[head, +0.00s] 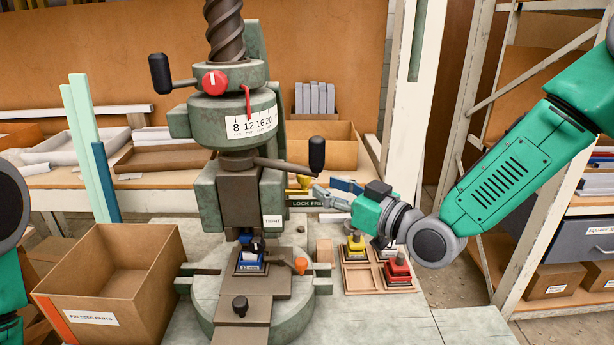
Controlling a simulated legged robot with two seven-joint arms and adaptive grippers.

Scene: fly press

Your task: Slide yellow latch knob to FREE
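The yellow latch knob (303,182) shows on the right side of the green press (209,200), behind the black-handled lever. It sits just above the LOCK FREE label (308,204), more over the LOCK end; its exact place in the slot is partly hidden. My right gripper (322,194) comes in from the right with its fingers pointing left, close to the knob's right side. I cannot tell whether it touches the knob or how wide its fingers are. My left gripper is out of view; only part of the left arm shows at the left edge.
A lever with a black grip (316,154) juts out above the knob. Below my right gripper, a wooden tray (357,281) holds yellow and red parts. A blue part (250,260) sits on the press bed. A cardboard box (112,280) labelled PRESSED PARTS stands at left.

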